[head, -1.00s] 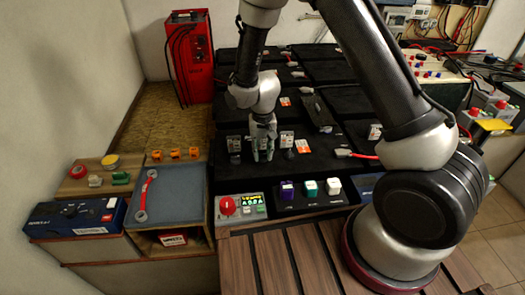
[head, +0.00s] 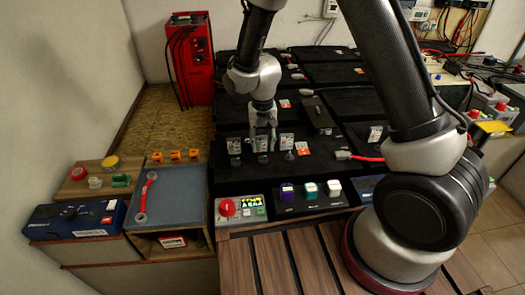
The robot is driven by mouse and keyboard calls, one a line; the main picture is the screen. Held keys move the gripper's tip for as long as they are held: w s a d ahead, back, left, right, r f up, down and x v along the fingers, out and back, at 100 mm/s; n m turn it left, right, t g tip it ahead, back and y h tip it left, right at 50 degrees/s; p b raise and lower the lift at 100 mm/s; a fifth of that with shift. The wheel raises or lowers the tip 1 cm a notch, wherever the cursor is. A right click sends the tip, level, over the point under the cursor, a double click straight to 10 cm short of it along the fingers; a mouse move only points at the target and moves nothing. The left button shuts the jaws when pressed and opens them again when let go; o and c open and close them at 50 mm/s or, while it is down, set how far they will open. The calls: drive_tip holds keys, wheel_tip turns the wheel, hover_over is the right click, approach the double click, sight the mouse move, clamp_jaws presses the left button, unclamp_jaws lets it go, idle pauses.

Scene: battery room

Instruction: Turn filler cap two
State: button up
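Three small grey filler caps sit in a row on the front black battery top, each with a small label card behind it. The left cap (head: 235,161), the middle cap (head: 262,159) and the right cap (head: 289,156) all show. My gripper (head: 263,147) points down over the middle cap, in front of its card. Its two fingers are spread, one on each side of the card, with a gap between them and nothing held. The fingertips look a little above the middle cap; whether they touch it I cannot tell. The turn of the caps is too small to read.
A panel with a red button (head: 227,208) and a lit display stands at the front, next to a black strip with purple, green and white switches (head: 310,193). A red charger (head: 190,58) stands behind.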

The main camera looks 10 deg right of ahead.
sight(263, 156)
wheel_tip(263, 156, up, 7)
idle(0.5)
drive_tip(key=s+d+r+t, duration=0.4)
drive_tip(key=s+d+r, duration=1.9)
drive_tip(key=s, duration=0.1)
drive_tip(key=shift+d+r+n, duration=0.25)
drive_tip(key=shift+n, duration=0.15)
idle(1.1)
